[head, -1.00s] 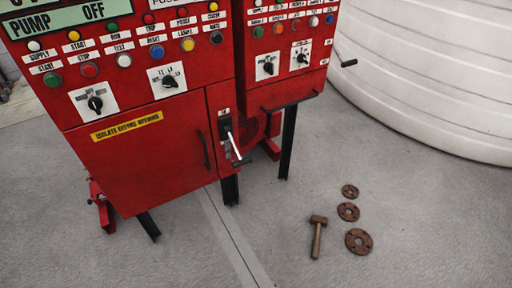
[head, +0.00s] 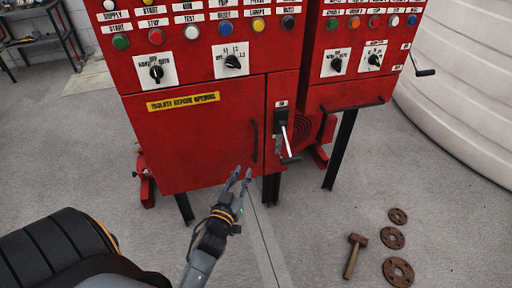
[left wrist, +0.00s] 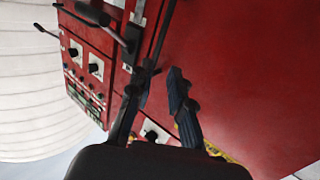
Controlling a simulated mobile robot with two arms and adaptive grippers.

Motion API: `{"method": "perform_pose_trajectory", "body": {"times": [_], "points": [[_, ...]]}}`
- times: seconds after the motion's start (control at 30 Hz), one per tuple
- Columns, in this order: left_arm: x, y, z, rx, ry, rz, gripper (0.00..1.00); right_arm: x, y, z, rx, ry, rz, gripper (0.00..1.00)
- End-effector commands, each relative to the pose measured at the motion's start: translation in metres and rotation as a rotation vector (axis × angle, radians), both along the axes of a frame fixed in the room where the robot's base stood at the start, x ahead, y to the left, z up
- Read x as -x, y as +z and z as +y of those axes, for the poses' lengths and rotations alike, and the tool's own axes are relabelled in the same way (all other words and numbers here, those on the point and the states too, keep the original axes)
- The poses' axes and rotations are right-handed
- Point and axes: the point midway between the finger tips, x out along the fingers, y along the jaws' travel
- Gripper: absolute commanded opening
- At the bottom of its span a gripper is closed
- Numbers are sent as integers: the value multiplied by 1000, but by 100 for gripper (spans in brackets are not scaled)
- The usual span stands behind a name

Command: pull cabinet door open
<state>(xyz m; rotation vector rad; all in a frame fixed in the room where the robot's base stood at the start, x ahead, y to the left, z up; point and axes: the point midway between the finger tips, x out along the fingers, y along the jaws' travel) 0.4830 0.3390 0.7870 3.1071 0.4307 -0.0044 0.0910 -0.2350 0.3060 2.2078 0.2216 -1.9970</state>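The red cabinet door (head: 205,135) is shut, with a yellow warning label (head: 183,101) near its top. Its thin black vertical handle (head: 254,140) is near the door's right edge. My left gripper (head: 241,175) is just below and left of the handle's lower end, fingers pointing up at the door. In the left wrist view the two fingers (left wrist: 162,82) are apart, with red door panel behind them. A dark bar that looks like the handle (left wrist: 163,38) runs up from near the left fingertip; I cannot tell if they touch. My right gripper is not in view.
A switch lever (head: 287,137) sticks out right of the handle. A second red cabinet (head: 350,90) stands at the right, beside a white tank (head: 455,90). A hammer (head: 355,256) and rusty flanges (head: 393,238) lie on the floor. Floor before the door is mostly clear.

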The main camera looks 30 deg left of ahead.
Motion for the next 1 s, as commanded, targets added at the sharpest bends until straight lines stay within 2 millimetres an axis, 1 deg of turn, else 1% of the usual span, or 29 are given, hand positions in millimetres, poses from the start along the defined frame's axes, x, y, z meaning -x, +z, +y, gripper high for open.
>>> {"method": "perform_pose_trajectory", "body": {"times": [0.03, 0.17, 0.4, 0.6, 0.7, 0.8, 1.0], "points": [[-4, 3, 2, -2, 1, -7, 20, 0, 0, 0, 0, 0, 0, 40], [-22, 4, 6, -2, 0, -8, 20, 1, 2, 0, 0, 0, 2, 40], [-72, 4, 20, -3, 0, -6, 20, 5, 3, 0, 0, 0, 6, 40], [-108, 4, 31, -2, 0, -6, 20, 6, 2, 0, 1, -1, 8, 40], [-120, 2, 34, -1, 0, -5, 20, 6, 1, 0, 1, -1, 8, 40], [-127, 2, 36, -1, 0, -4, 20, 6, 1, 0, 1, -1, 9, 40], [-131, 2, 37, -1, 0, -3, 20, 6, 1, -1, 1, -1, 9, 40]]}}
